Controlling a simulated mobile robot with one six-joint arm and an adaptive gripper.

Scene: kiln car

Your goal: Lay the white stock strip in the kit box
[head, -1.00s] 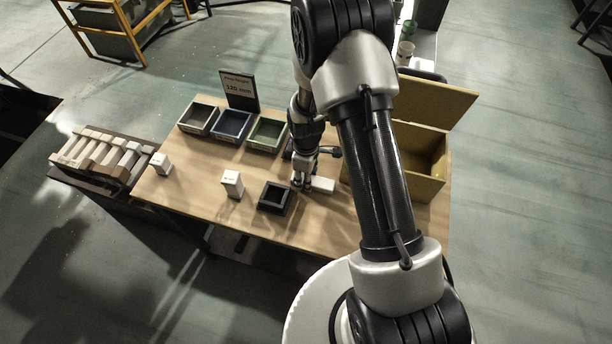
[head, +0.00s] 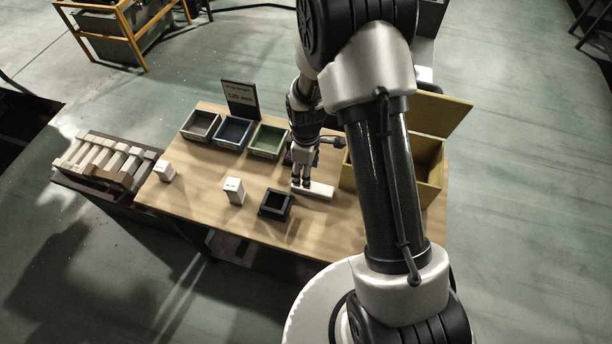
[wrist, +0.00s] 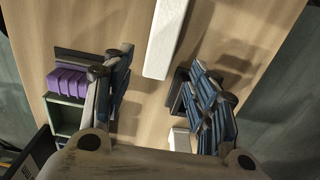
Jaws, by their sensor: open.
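The white stock strip (head: 316,190) lies flat on the wooden table, between the small black tray and the tan box. It also shows in the wrist view (wrist: 165,38), running from the top edge down to between the finger ends. My gripper (head: 301,182) points down at the strip's left part in the head view. In the wrist view the fingers (wrist: 158,62) are spread apart with nothing between them touching, the strip's near end lying between and beyond them. The tan box (head: 403,178) with a raised lid, which seems to be the kit box, stands open at the right, partly hidden by my arm.
A small black tray (head: 276,204) and a white block (head: 234,191) stand left of the strip. Grey, blue and green bins (head: 267,141) line the back, below a dark sign (head: 240,98). A purple ribbed thing (wrist: 68,82) lies by the green bin. Another white block (head: 164,170) stands at left.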

